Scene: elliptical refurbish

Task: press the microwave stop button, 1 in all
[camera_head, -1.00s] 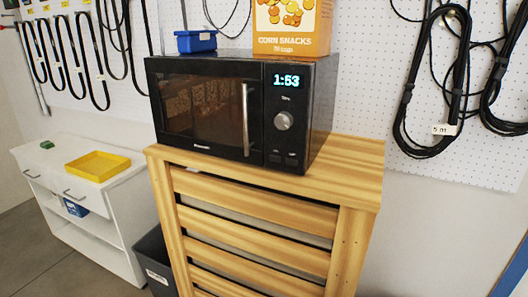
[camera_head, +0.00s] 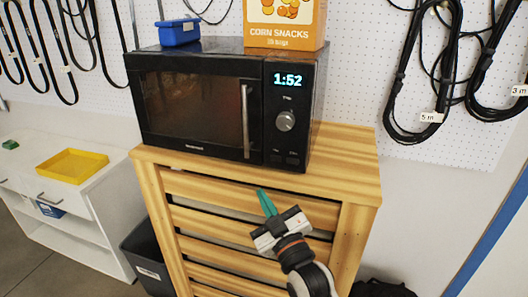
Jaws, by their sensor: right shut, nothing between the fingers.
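The black microwave (camera_head: 190,100) stands on a slatted wooden cabinet (camera_head: 345,165) with its door shut. Its lit display (camera_head: 288,79) reads 1:52. Below it are a round silver knob (camera_head: 286,120) and two dark buttons (camera_head: 283,158) at the panel's bottom; their labels are too small to read, so I cannot tell which is stop. My right gripper (camera_head: 266,202) has its green fingers together and empty, pointing up. In the picture it is below the button panel, in front of the cabinet slats, apart from the microwave. My left gripper is not in view.
A corn snacks box (camera_head: 285,22) and a blue bin (camera_head: 179,32) sit on the microwave. A white cart (camera_head: 85,215) with a yellow tray (camera_head: 72,166) stands at left, beside a dark bin (camera_head: 148,262). Black cables (camera_head: 440,80) hang on the pegboard at right.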

